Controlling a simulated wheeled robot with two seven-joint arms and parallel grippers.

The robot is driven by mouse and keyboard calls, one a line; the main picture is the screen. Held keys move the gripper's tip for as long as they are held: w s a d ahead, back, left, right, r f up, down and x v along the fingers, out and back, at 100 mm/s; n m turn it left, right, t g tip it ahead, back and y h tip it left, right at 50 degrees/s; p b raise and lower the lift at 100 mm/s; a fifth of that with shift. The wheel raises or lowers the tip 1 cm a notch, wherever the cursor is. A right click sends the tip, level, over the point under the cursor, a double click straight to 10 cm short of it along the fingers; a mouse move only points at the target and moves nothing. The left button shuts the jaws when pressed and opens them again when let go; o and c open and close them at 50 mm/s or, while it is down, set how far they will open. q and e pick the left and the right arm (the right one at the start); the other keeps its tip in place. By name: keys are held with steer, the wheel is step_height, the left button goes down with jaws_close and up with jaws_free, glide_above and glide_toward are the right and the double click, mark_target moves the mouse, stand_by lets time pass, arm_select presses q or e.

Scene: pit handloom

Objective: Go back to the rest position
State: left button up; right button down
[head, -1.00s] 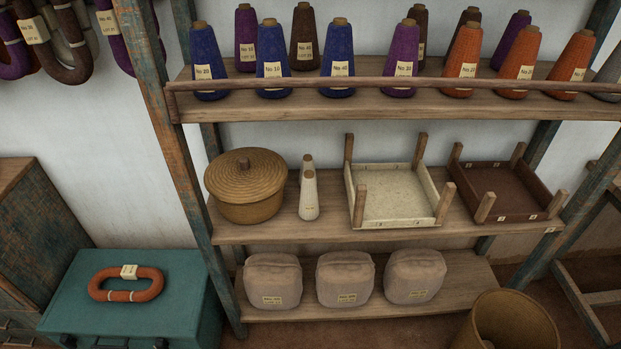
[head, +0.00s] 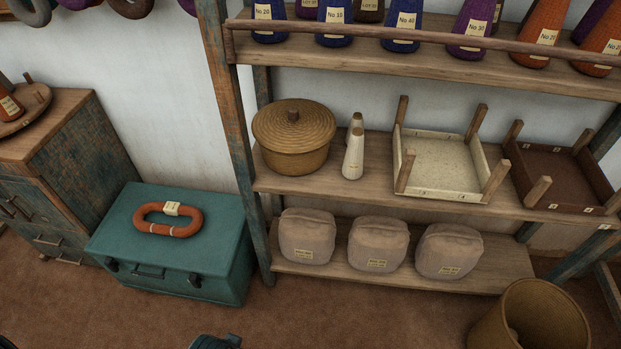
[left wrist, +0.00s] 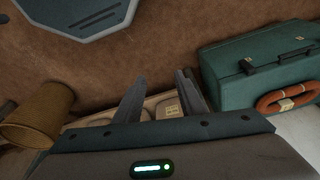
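My left gripper (left wrist: 160,80) shows in the left wrist view. Its two dark fingers stand apart with nothing held between them, and part of the low shelf with a pale bundle shows behind them. In the head view I cannot make out this gripper for certain; only a small dark piece shows at the bottom edge. My right gripper is in neither view. The teal trunk (head: 165,268) stands on the floor with an orange yarn hank (head: 168,219) lying on its lid. The trunk also shows at the right of the left wrist view (left wrist: 235,85).
The shelf rack (head: 390,203) holds cones, a lidded basket (head: 293,140), two white cones (head: 354,150), two post-cornered trays and cloth bundles (head: 376,243). A round bin (head: 530,318) stands at the lower right, a cabinet (head: 75,170) at the left.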

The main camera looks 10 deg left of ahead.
arm_select(q)
step_height(320, 180, down, 13)
steer(key=s+b, duration=0.1)
steer(key=s, duration=0.1)
steer(key=s+a+f+g+b, duration=0.1)
steer(key=s+f+b, duration=0.1)
steer(key=s+f, duration=0.7)
steer(key=s+a+f+g+b, duration=0.1)
steer(key=s+a+f+b, duration=0.1)
steer(key=s+f, duration=0.8)
step_height(320, 180, down, 5)
steer(key=shift+a+f, duration=0.2)
steer(key=shift+a, duration=0.05)
